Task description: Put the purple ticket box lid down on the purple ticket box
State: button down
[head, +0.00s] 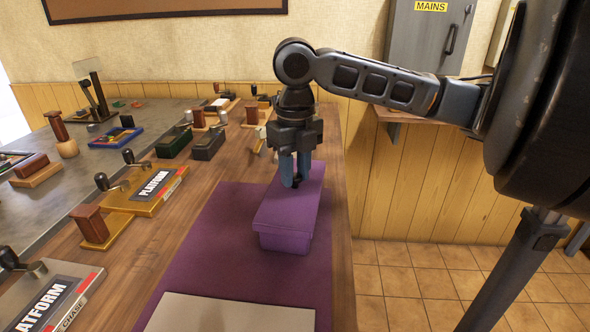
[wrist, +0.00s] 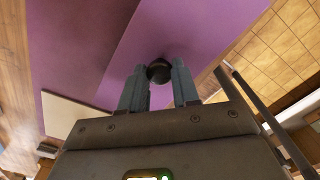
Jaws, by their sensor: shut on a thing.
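The purple ticket box lid (head: 281,211) is a long flat purple panel in the head view, and its surface fills the upper middle of the wrist view (wrist: 190,35). My gripper (head: 296,184) points down at the lid and is shut on its small dark knob (wrist: 159,71). The purple ticket box (head: 284,243) shows as a narrower body under the lid's near edge. The lid lies over the box and looks roughly lined up with it. No clear gap shows between them, but I cannot tell whether the lid bears fully on the box. Most of the box is hidden.
The box stands on a purple mat (head: 205,245) on a wooden counter, near its right edge. A pale board (head: 228,314) lies at the front. Beyond the right edge is tiled floor (head: 430,280).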

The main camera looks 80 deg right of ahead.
aim_at(295, 175)
jog(key=c, duration=0.8)
grip_release()
jog(key=shift+o, duration=0.2)
jog(key=shift+r, duration=3.9)
